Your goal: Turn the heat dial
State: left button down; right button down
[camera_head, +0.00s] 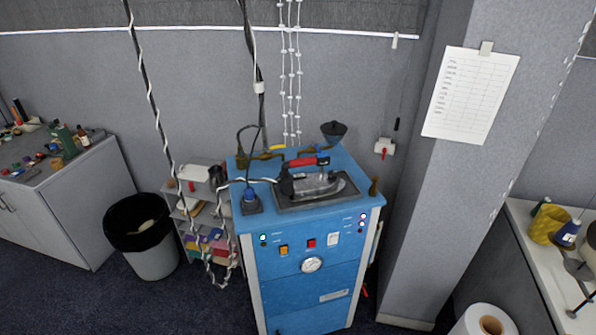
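A blue steam-iron station (285,295) stands upright in the middle of the head view. Its front panel carries a round white dial or gauge (312,265) with a dark marking. I cannot tell whether this face is the heat dial or a pressure gauge. Above it are an orange switch (284,250), a red switch (311,243) and a white switch (333,239), with small lit lamps on both sides. Neither of my grippers is in view.
A black-lined waste bin (120,232) and a shelf of folded cloths (210,238) stand left of the station. Cords hang from above near its left side. A grey pillar (425,240) stands close on the right. Floor (190,310) shows at the lower left.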

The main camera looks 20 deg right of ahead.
aim_at(333, 174)
jog(key=z, duration=0.55)
jog(key=i, duration=0.75)
jog(key=z, duration=0.3)
